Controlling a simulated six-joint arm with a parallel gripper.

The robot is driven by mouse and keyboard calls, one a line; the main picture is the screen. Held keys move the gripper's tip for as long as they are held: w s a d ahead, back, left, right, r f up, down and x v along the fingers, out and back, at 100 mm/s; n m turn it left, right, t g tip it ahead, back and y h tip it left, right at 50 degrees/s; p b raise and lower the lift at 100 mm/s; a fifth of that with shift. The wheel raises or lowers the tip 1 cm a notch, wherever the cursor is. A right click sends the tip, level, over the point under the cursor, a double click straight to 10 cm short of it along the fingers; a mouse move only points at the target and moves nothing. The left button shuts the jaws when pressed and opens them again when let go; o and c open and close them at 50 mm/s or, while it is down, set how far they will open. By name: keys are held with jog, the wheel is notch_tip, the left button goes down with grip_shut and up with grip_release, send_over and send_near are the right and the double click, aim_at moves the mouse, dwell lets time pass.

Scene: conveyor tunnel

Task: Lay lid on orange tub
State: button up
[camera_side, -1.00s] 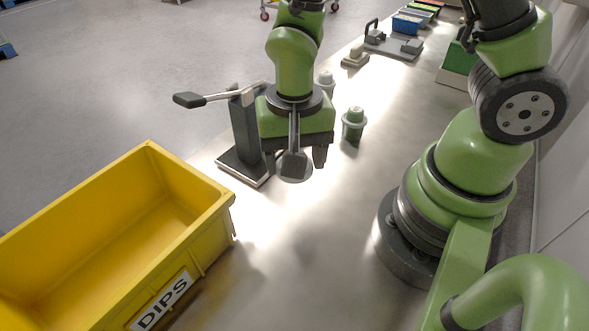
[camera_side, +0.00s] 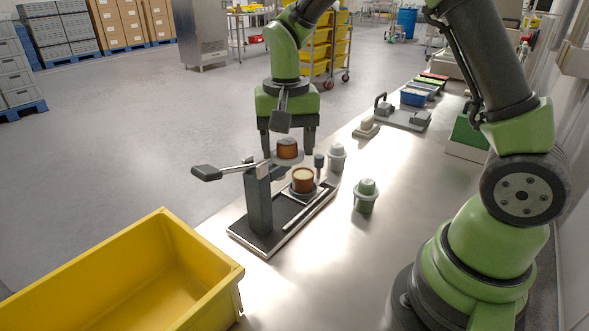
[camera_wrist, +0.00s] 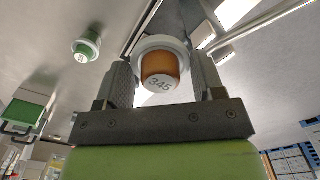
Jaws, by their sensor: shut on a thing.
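My gripper (camera_side: 287,154) is shut on the lid (camera_side: 288,147), which has an orange-brown knob over a pale flange. In the wrist view the lid (camera_wrist: 159,66) sits between the two fingers, its knob marked "345". The orange tub (camera_side: 303,181) stands upright on the fixture's dark base, its cream-coloured top uncovered. The lid is apart from the tub, above it and a little to the left in the side view. The tub is not visible in the wrist view, where the lid fills the middle.
The fixture (camera_side: 259,203) has an upright post and a lever handle (camera_side: 207,173) reaching left, close to my gripper. A green tub (camera_side: 366,196) and a grey tub (camera_side: 337,157) stand right of it. A yellow crate (camera_side: 205,262) is at front left. Bench between crate and arm base is clear.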

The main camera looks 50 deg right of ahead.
send_over(303, 174)
jog(key=shift+d+f, duration=0.2)
jog(key=shift+d, duration=0.15)
jog(key=f, duration=0.4)
jog(key=shift+a, duration=0.25)
jog(key=shift+f, duration=2.9)
jog(key=shift+c, duration=0.2)
jog(key=shift+f, duration=0.15)
jog(key=o, duration=1.1)
jog(key=shift+o, duration=0.2)
